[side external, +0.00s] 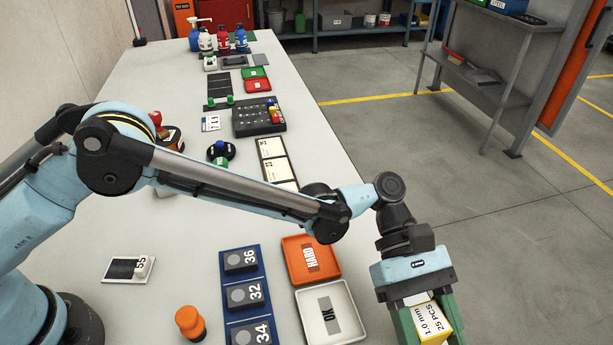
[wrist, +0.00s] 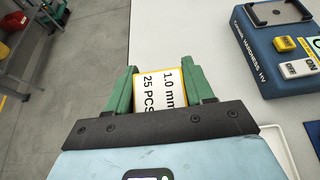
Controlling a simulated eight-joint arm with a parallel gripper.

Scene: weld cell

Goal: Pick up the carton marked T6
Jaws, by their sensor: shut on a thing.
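My gripper (side external: 424,318) has green jaws shut on a white carton with yellow edges (side external: 433,328), at the lower right of the side view. The carton's visible face reads "1.0 mm 25 PCS"; no T6 mark shows in either view. In the wrist view, the carton (wrist: 158,92) sits between both green jaws (wrist: 161,72), by the table's edge. Its lower part is hidden by the gripper body, and I cannot tell its height over the table.
An orange HARD tray (side external: 328,272) and a white OK tray (side external: 352,318) lie left of my gripper. A blue rack (side external: 227,318) holds numbered blocks. A blue hardness tester (wrist: 262,50) stands on the table (wrist: 222,30). Floor lies beyond the table's edge.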

